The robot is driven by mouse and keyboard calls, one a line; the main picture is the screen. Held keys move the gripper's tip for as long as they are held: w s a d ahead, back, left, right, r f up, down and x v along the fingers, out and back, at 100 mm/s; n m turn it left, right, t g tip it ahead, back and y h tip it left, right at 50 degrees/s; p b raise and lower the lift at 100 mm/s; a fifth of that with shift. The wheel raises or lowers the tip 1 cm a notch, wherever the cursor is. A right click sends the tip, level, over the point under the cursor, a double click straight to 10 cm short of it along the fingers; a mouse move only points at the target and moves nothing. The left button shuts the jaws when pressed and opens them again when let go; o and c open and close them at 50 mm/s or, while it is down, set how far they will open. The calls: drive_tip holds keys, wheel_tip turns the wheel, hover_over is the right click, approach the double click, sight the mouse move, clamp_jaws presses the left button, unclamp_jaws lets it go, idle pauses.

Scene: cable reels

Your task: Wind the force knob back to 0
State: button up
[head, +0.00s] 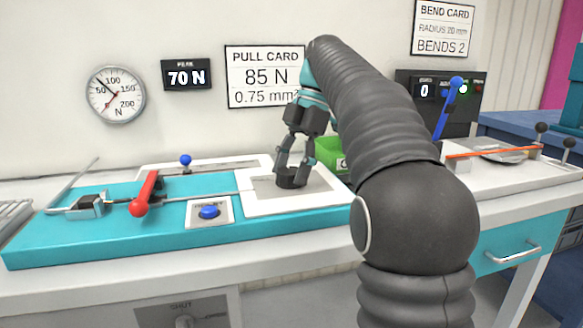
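The force knob (291,183) is a short dark cylinder on a grey panel with a white border (326,197), at the right end of the teal bench unit. My gripper (293,171) points down at the knob from above, its two fingers at the knob's left and right sides. The fingers are spread about as wide as the knob. I cannot tell whether they press on it or only stand beside it. The knob's scale and any pointer mark are too small or hidden to read.
The teal unit (110,245) carries a red lever (146,192), a blue-topped lever (186,161) and a blue button (209,212). On the wall are a round dial (116,95), a 70 N display (187,74) and an 85 N pull card (264,76). A green bin (329,153) stands close behind my gripper.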

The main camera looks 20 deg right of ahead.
drive_tip(key=shift+o, duration=1.1)
